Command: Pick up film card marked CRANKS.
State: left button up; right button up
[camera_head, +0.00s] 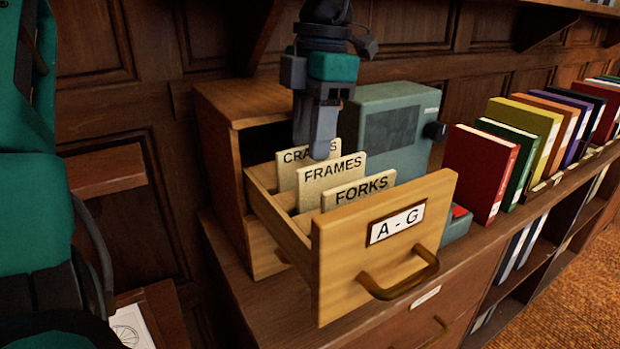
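The film card marked CRANKS (290,168) is the rearmost of three tan cards in the open wooden drawer labelled A - G (335,265). It stands upright behind the FRAMES card (331,176) and the FORKS card (358,190). My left gripper (314,142) points down from above at the CRANKS card. Its fingers cover the middle letters of the label. One finger passes in front of the card; I cannot tell whether the fingers touch it or are closed on it. My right gripper is not in view.
A grey-green device (388,123) with a dark screen stands right behind the drawer. A row of coloured books (481,170) lines the shelf to the right. The wooden cabinet (228,165) holds the drawer. Wall panelling is close behind.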

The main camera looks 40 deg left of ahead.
pick_arm(q)
jog(key=shift+s+a+f, duration=0.1)
jog(key=shift+f, duration=1)
jog(key=shift+f, duration=0.2)
grip_shut()
